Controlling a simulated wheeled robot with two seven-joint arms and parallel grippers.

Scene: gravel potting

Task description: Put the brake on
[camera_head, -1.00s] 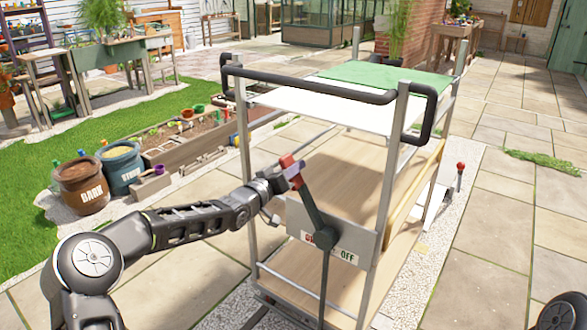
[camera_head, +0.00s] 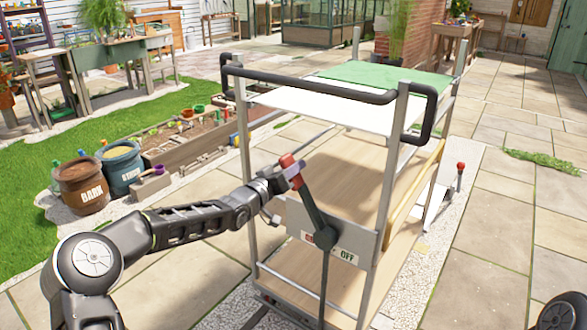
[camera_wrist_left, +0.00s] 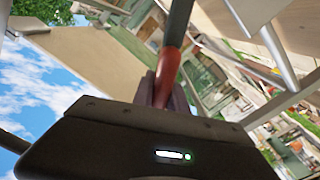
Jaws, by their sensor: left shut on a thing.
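The brake lever (camera_head: 310,205) is a dark bar with a red grip, mounted on a pale plate (camera_head: 352,243) on the near end of a wheeled cart. It tilts to the left from its pivot, towards the red lettering; "OFF" shows at the right of the plate. The red lettering is partly hidden by the lever. My left gripper (camera_head: 289,180) is shut on the red grip at the lever's top. In the left wrist view the red grip (camera_wrist_left: 167,75) sits between the fingers. My right gripper is not in view.
The cart has a black push handle (camera_head: 310,88) above the lever and a green mat (camera_head: 385,74) on its top shelf. A second red-knobbed lever (camera_head: 460,170) stands at the right.

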